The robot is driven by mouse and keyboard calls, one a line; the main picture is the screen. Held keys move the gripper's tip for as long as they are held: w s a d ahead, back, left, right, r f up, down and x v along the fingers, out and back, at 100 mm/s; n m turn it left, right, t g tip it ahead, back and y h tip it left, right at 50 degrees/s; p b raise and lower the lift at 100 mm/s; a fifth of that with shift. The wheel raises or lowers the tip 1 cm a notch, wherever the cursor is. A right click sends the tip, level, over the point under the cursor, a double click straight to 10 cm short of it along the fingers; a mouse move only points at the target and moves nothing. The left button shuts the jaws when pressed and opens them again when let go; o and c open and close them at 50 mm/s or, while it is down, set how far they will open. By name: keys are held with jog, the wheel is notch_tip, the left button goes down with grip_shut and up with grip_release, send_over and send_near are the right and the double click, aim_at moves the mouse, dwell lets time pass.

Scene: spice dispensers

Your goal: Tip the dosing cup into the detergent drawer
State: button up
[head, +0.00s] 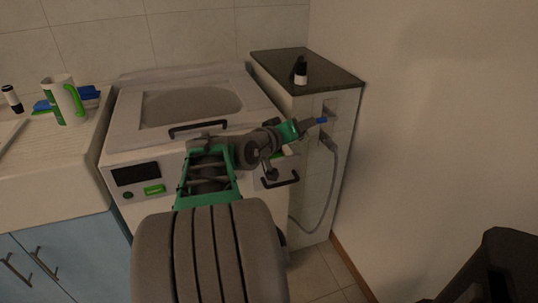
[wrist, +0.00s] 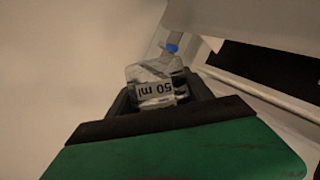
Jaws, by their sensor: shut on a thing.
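My gripper (head: 309,124) is shut on a clear dosing cup (wrist: 155,87), which shows between the dark fingers in the wrist view. The cup carries a "50 ml" label that appears upside down in that view. Its contents and exact tilt are hard to tell. In the head view the cup is too small to make out. The gripper is at the right, in front of the cabinet side and above the machine's right front corner. A front panel with a black handle (head: 283,181), seemingly the detergent drawer, lies below and left of the gripper, partly hidden by my arm.
The white washing machine (head: 125,130) has a closed top lid. A dark-topped cabinet (head: 330,72) with a small black bottle (head: 300,70) stands at the right. A grey hose (head: 333,170) hangs on its side. A white-green container (head: 65,100) stands at the left.

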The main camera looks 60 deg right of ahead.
aim_at(306, 134)
jog(key=s+m+t+b, duration=0.1)
jog(key=s+m+b, duration=0.2)
jog(key=b, duration=0.1)
jog(key=shift+s+f, duration=0.2)
jog(key=shift+s+r+m+t+b, duration=0.15)
jog(key=shift+s+r+m+t, duration=0.25)
jog(key=shift+r, duration=0.4)
jog(key=shift+s+r+m+t+b, duration=0.2)
jog(key=shift+r+m, duration=0.25)
jog(key=shift+r, duration=0.3)
jog(key=shift+s+r+m+t+b, duration=0.1)
jog(key=shift+s+r+m+t, duration=0.15)
jog(key=shift+r+m+t, duration=0.4)
